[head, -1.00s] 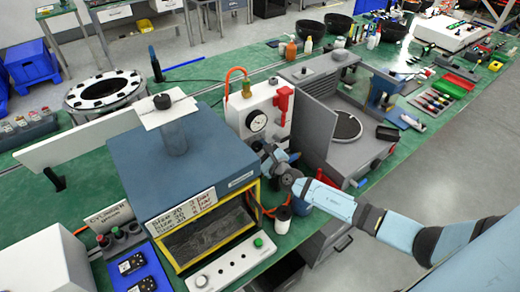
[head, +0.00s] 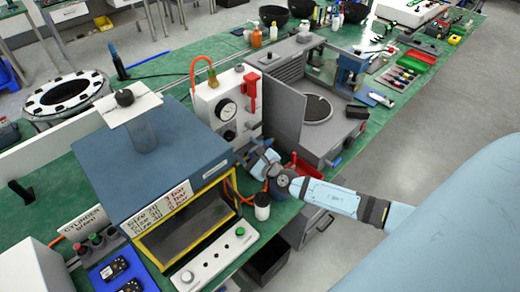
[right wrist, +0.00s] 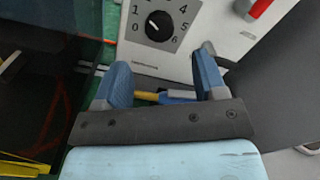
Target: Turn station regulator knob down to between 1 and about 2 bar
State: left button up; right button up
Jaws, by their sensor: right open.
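The station regulator knob (right wrist: 159,26) is round and black on a dark dial plate numbered 0 to 6. It shows at the top of the right wrist view, with a pale pointer mark that seems to lean to the upper left, toward the low numbers; the exact value is unclear. In the head view the knob (head: 229,135) sits below a round gauge (head: 226,111) on the white station panel (head: 205,94). The gauge needle is too small to read. My right gripper (head: 250,153) is open and empty in front of the panel, apart from the knob. My left gripper is out of view.
A blue box with a yellow-framed window (head: 190,228) stands left of the panel. A red handle (head: 251,90) is on the panel's right side. A grey plate (head: 283,105) stands to the right.

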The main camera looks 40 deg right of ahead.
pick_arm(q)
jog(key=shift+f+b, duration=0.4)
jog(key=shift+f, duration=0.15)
pick_arm(e)
jog(key=s, duration=0.6)
jog(key=shift+d, duration=0.4)
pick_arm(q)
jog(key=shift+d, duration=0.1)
